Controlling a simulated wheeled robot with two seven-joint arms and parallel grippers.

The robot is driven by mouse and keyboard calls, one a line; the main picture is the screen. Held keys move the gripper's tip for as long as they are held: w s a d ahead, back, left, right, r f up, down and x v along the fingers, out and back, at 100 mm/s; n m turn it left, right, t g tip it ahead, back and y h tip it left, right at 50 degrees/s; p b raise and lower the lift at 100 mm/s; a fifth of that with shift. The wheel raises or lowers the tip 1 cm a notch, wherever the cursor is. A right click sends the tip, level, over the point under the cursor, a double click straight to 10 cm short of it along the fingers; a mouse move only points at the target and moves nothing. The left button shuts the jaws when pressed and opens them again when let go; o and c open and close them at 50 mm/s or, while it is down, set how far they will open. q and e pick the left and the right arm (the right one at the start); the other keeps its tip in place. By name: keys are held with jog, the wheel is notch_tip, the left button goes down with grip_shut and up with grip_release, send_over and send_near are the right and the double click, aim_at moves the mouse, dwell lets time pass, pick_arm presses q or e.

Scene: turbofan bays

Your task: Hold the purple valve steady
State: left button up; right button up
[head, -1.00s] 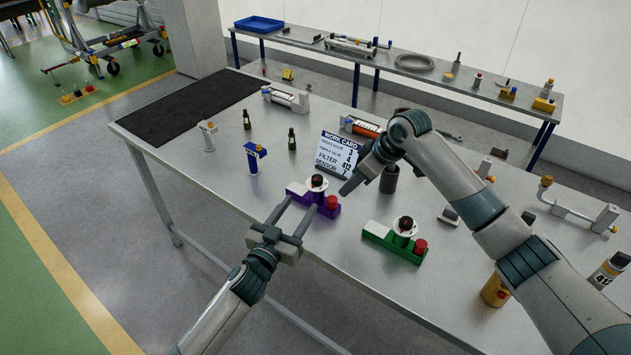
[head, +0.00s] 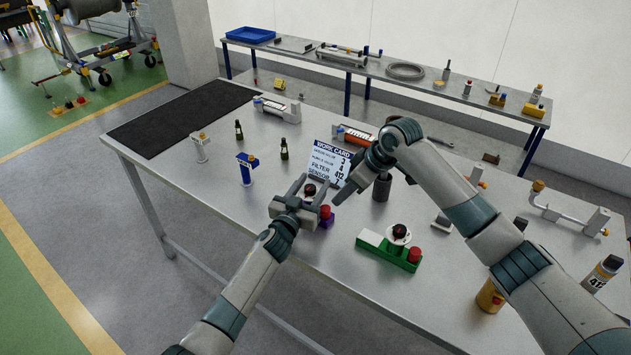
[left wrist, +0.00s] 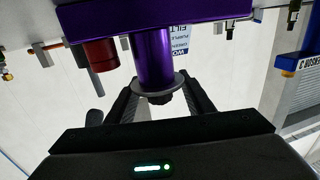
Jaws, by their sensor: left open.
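The purple valve (head: 327,221) stands on the near edge of the workbench, mostly hidden behind my left gripper in the head view. Its red cap (head: 326,211) shows at its right. In the left wrist view, the purple body and post (left wrist: 155,58) appear upside down, with a pale disc and dark knob at the post's end. My left gripper (head: 309,186) is open, with one finger on each side of the knob and post; contact is not clear. My right gripper (head: 345,191) hangs above the bench, right of the valve; its opening cannot be made out.
A green valve (head: 388,252) with a red cap stands to the right. The work card (head: 328,163) stands behind the purple valve, and a dark cup (head: 381,187) is behind my right gripper. A blue-topped part (head: 246,168) and small bottles stand to the left.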

pick_arm(q)
jog(key=shift+x, duration=1)
jog(key=shift+c, duration=0.6)
grip_shut()
pick_arm(e)
jog(key=shift+c, duration=0.4)
jog(key=s+r+m, duration=0.1)
jog(key=r+m+t, duration=0.1)
jog(key=shift+s+a+r+h, duration=0.1)
jog(key=shift+s+r+h, duration=0.2)
jog(key=shift+s+r, duration=0.05)
jog(key=shift+f, duration=0.15)
